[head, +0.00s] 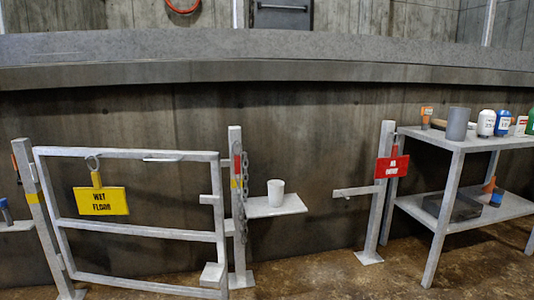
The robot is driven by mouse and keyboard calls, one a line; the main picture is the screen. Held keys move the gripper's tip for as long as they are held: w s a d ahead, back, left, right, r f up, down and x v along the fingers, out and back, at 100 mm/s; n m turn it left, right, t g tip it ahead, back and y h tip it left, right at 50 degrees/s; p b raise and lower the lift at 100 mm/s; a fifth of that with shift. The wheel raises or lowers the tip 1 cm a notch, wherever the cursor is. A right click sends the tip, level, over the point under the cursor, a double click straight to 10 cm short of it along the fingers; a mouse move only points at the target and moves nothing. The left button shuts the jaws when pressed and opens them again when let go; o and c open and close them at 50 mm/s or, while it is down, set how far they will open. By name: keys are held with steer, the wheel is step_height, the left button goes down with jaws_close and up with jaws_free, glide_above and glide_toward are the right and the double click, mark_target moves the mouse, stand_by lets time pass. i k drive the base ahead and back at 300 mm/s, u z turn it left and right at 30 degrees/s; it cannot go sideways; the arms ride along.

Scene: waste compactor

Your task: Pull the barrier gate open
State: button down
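The barrier gate (130,233) is a light grey tube frame at the left in the head view. Its left side is beside a post (33,195) with a yellow band. Its right side is close beside the chain post (237,205), so it appears closed. A thin bar like a handle (165,159) runs along its top rail. My gripper is not in view.
A chain (243,190) hangs on the chain post. A small shelf (285,208) beside it holds a white cup (276,193). A red sign (392,167) hangs on another post. A two-tier rack (440,235) with several containers stands right. Brown floor shows in front.

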mark_target(215, 275)
steer(key=u, duration=0.05)
steer(key=i, duration=1.15)
steer(key=u, duration=0.6)
